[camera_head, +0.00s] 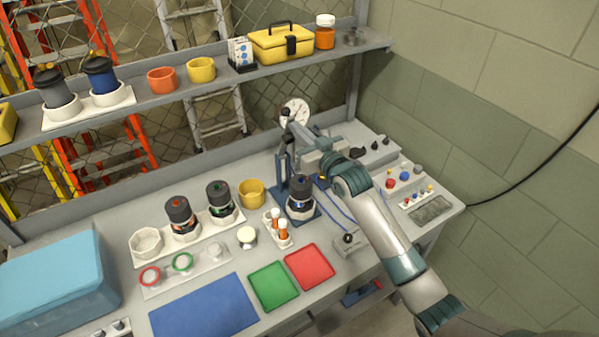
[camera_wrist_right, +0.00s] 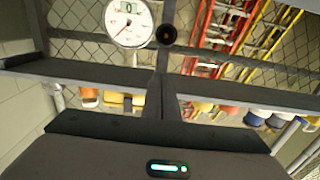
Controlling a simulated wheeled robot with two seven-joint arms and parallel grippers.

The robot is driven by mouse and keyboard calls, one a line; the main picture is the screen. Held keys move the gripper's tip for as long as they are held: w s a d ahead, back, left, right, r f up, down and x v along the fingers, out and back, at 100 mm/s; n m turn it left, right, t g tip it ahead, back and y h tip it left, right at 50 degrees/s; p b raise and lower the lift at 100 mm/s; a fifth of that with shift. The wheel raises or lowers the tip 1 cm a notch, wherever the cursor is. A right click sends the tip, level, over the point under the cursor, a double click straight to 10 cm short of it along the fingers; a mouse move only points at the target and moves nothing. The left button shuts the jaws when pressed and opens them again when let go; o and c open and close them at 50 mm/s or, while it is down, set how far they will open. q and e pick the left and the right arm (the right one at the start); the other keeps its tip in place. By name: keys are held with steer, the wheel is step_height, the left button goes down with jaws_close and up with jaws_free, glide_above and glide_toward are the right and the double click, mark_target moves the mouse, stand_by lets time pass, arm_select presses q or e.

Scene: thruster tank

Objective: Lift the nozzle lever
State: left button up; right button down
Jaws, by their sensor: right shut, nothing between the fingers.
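My right arm comes in from the lower right in the head view. Its gripper (camera_head: 300,132) is at the dispensing stand, in front of the round white gauge (camera_head: 296,110). The fingers are shut and hold nothing. The blue stand (camera_head: 283,172) rises beside a dark-lidded canister (camera_head: 300,195) on a blue base. The nozzle lever is not clearly made out; my gripper and wrist cover much of the stand's top. In the right wrist view the gauge (camera_wrist_right: 130,22) is just beyond my shut fingers (camera_wrist_right: 166,75), with a dark round knob (camera_wrist_right: 166,34) beside it. My left gripper is out of view.
A shelf (camera_head: 215,78) with canisters, cups and a yellow toolbox (camera_head: 281,40) runs behind the bench. Two canisters (camera_head: 180,215), green and red trays (camera_head: 308,266), a blue mat (camera_head: 205,306) and a blue box (camera_head: 55,280) fill the bench's left and front.

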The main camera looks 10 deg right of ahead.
mark_target(291, 119)
steer(key=shift+w+a+r+b, duration=0.1)
steer(key=shift+w+a+r, duration=0.1)
steer(key=shift+w, duration=0.4)
steer(key=shift+w+a+r+b, duration=0.15)
steer(key=shift+w+a+r, duration=0.1)
steer(key=shift+w, duration=0.3)
steer(key=shift+w+a+r+b, duration=0.1)
steer(key=shift+w+a+r, duration=0.1)
steer(key=shift+w, duration=0.4)
steer(key=shift+b+x, duration=0.75)
steer(key=shift+x, duration=0.9)
steer(key=shift+r, duration=0.2)
steer(key=shift+s, duration=0.15)
